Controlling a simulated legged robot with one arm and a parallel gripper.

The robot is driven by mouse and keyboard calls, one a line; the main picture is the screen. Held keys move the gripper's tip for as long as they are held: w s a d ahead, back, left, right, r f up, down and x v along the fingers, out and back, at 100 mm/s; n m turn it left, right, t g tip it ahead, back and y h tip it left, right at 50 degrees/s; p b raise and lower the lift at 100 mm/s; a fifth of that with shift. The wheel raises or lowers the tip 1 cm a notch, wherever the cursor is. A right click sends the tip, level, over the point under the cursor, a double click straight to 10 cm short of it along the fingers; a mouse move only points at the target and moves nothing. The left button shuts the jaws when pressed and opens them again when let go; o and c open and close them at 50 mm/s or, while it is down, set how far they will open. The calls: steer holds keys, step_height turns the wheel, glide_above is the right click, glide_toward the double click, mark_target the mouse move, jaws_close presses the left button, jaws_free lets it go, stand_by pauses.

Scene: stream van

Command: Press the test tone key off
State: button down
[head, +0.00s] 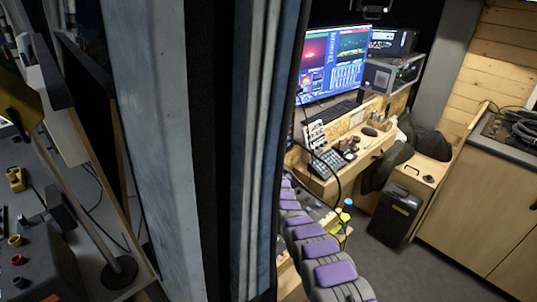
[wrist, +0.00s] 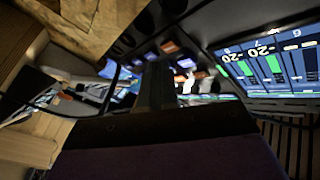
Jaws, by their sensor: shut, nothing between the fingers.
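In the wrist view my gripper (wrist: 156,85) is a dark, narrow shape above its purple body, with its fingers shut and nothing between them. Its tip points at a dark panel with several small lit keys, among them an orange key (wrist: 170,46) and a whitish-blue key (wrist: 186,62). I cannot read any label, so I cannot tell which is the test tone key. I cannot tell whether the tip touches a key. In the head view the gripper does not show; a keyed console (head: 327,165) sits on the wooden desk.
A level-meter screen (wrist: 268,62) stands right of the keys in the wrist view. In the head view a grey pillar (head: 155,140) blocks the middle left. A large monitor (head: 333,65) stands on the desk (head: 372,150). A black case (head: 398,212) stands on the floor.

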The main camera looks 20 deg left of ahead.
steer(key=d+p, duration=0.1)
steer(key=s+d+p, duration=0.1)
steer(key=d, duration=0.1)
steer(key=s+d+p, duration=0.1)
steer(key=shift+d+p, duration=0.3)
stand_by(0.4)
stand_by(0.3)
